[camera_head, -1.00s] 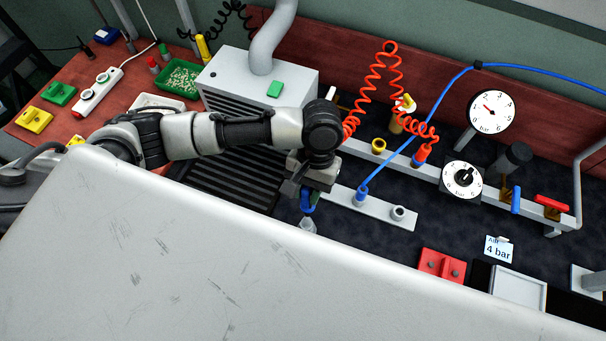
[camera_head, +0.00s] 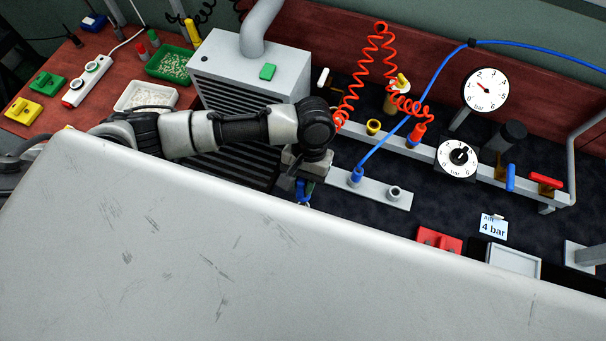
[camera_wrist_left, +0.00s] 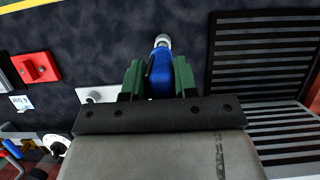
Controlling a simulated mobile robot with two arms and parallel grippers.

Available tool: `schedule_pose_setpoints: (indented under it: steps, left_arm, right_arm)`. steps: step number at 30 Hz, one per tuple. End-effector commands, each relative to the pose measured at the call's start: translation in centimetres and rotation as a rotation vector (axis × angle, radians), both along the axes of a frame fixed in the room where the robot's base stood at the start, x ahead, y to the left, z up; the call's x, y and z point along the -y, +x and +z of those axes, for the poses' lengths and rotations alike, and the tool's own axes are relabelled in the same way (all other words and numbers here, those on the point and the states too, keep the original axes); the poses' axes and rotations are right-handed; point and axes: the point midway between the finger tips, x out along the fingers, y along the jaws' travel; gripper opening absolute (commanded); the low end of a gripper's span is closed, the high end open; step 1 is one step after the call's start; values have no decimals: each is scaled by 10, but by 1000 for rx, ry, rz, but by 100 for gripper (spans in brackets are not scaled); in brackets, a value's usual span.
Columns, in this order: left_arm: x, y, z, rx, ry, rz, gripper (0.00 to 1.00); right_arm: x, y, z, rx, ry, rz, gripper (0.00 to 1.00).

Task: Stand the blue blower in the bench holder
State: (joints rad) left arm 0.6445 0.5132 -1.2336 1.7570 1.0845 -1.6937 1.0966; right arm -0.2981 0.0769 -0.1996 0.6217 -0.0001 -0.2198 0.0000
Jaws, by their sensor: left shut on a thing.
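My left gripper (camera_head: 303,187) is shut on the blue blower (camera_wrist_left: 161,75), whose grey nozzle (camera_wrist_left: 162,42) sticks out beyond the green fingers in the left wrist view. In the head view only a little of the blower (camera_head: 303,198) shows under the gripper; its lower end is hidden. A pale bar (camera_head: 373,197) lies on the dark mat just right of the gripper, with a blue-plugged fitting and an open grey socket (camera_head: 395,192). I cannot tell whether this bar is the bench holder. The blower is apart from it. My right gripper is not in view.
A grey slatted cabinet (camera_head: 245,75) stands behind my left arm. A rail with a dial (camera_head: 457,158) and valves runs at the right, with a coiled red hose (camera_head: 372,75) and a blue hose (camera_head: 430,95). A red block (camera_head: 438,241) lies at front right. Dark mat is free between.

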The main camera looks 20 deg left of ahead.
Motion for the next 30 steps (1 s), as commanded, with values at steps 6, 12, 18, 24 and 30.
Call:
schedule_pose_setpoints:
  steps: [6,12,18,24,30]
  left_arm:
    - [0,0,-12,1,0,0,6]
    - [0,0,-14,1,0,0,6]
    - [0,0,-13,1,0,0,6]
    - [0,0,-13,1,0,0,6]
    - [0,0,-12,1,-1,0,6]
  right_arm:
    - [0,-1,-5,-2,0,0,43]
    - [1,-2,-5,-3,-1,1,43]
    - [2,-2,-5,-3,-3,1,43]
    - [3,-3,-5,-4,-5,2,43]
    - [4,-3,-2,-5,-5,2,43]
